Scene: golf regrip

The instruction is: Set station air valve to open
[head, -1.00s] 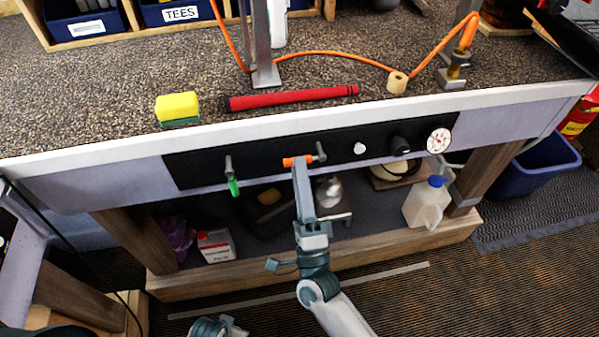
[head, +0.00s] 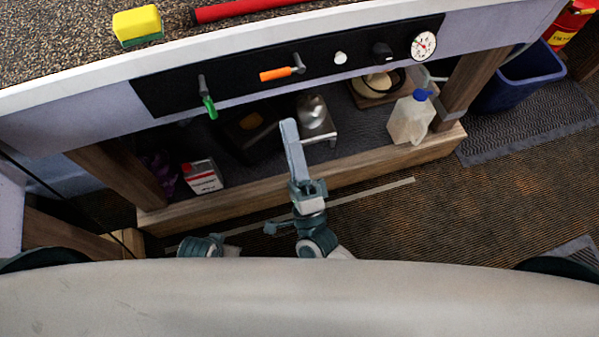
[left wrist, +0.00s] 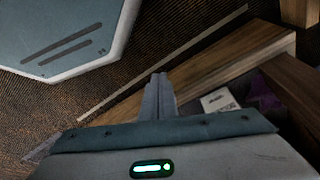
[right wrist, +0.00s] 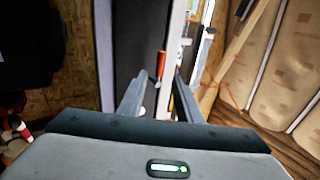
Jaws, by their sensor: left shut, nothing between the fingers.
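A black panel (head: 232,78) on the bench front carries two lever valves. The orange-handled lever (head: 274,74) points left from its pivot, nearly along the panel. The green-handled lever (head: 208,104) hangs down. I see no readable valve labels. My right gripper (head: 290,124) is below the orange lever, apart from it, and seen edge-on in the head view. In the right wrist view, my right gripper (right wrist: 158,82) has its fingers apart and empty, with the orange handle (right wrist: 161,66) beyond them. My left gripper (left wrist: 159,82) is shut and empty, low near the shelf's wooden front.
A white knob (head: 340,58), black knob (head: 382,52) and dial gauge (head: 423,45) sit right of the levers. The shelf below holds a jug (head: 410,120), a metal-topped item (head: 312,112) and a white-red can (head: 202,177). A blue bin (head: 522,78) stands right.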

